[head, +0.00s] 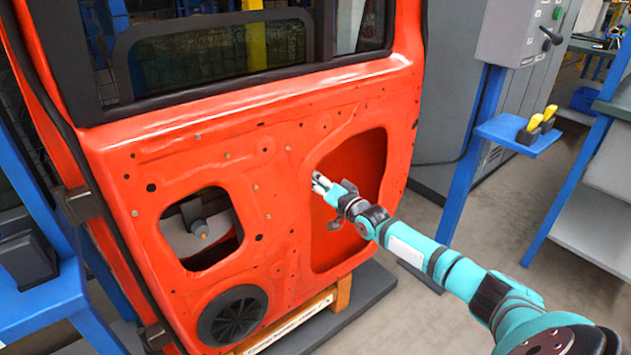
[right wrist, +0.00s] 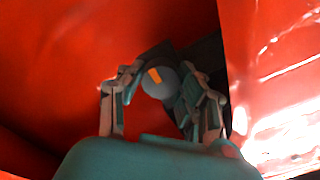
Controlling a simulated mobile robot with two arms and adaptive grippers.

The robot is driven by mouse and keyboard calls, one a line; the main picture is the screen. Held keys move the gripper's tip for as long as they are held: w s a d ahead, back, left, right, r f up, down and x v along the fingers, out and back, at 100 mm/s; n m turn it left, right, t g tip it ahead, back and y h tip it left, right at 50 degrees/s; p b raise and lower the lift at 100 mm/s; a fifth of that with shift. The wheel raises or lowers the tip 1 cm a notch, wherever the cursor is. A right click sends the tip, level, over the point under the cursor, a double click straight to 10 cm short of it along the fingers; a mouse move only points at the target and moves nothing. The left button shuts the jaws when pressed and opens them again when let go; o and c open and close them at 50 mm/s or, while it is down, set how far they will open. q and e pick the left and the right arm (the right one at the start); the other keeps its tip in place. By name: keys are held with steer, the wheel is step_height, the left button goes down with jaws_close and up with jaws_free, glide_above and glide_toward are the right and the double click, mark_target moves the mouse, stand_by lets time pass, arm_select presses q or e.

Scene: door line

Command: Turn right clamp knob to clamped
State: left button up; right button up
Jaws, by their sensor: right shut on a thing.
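The right clamp knob (right wrist: 158,84) is a round grey knob with an orange mark, seen in the right wrist view against a dark plate. The mark tilts slightly off upright, its top leaning left. My right gripper (right wrist: 162,80) has one finger on each side of the knob and is shut on it. In the head view my right gripper (head: 322,184) reaches into the large right opening of the orange door (head: 285,150); the knob cannot be made out there. My left gripper is not in view.
Another clamp knob (head: 200,230) with an orange mark sits in the door's left opening. A black round speaker (head: 232,315) is below it. A blue stand (head: 515,132) with yellow-and-black handles stands at the right.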

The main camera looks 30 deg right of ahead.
steer(key=o, duration=0.9)
steer(key=shift+o, duration=1.2)
steer(key=shift+s, duration=0.1)
steer(key=s+d, duration=0.1)
steer(key=s, duration=1)
steer(key=shift+s, duration=0.4)
steer(key=shift+a+f, duration=0.1)
